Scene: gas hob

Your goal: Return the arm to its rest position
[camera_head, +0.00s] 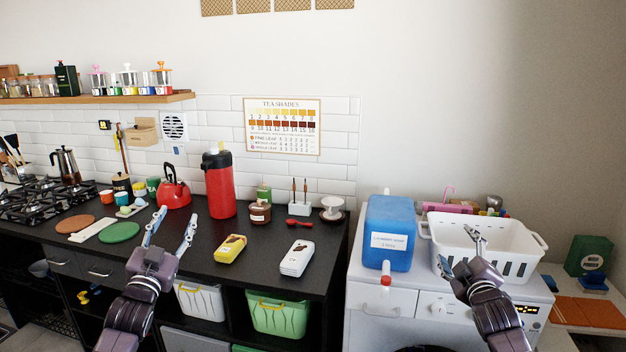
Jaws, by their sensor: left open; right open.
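My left gripper (172,231) is in front of and above the black counter's front edge, fingers apart and pointing up toward the counter, with nothing between them. My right gripper (459,252) is in front of the white laundry basket (519,245). Its fingers are open, overlap the basket's left side in the picture, and hold nothing that I can see. Both forearms come in from the bottom edge.
The black counter (262,270) bears a red flask (220,188), red kettle (174,191), yellow box (230,248) and white case (297,258). A blue detergent jug (389,232) stands beside the basket on the washing machine (378,300). A gas hob (45,200) is at left.

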